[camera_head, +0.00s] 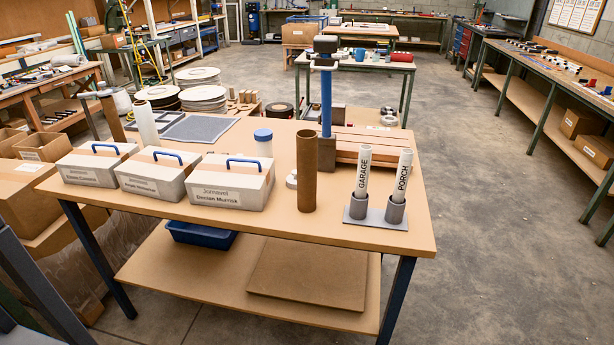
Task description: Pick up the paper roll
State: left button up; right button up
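Several upright rolls stand on the wooden bench (270,218), and I cannot tell for sure which one is the paper roll. A white roll (145,122) stands behind the boxes at the left. A brown cardboard-coloured tube (307,172) stands upright right of the boxes. Two white rolls, one lettered GARAGE (363,171) and one lettered PORCH (402,177), stand slightly tilted in two grey cups on a grey base (376,219) at the front right. Neither of my grippers is in view.
Three grey boxes with blue handles (228,186) line the bench's left front. A white jar with a blue lid (263,145), a blue-posted press (326,110) and reddish boards (370,147) stand behind. The bench's front right corner and the floor at right are clear.

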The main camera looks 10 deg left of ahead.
aim_at(363, 162)
jog(key=i+l+u, duration=0.15)
jog(key=l, duration=0.4)
jog(key=i+l+u, duration=0.2)
jog(key=l, duration=0.35)
jog(key=i+l+u, duration=0.15)
jog(key=l, duration=0.4)
jog(key=l+u, duration=0.15)
jog(key=l, duration=0.45)
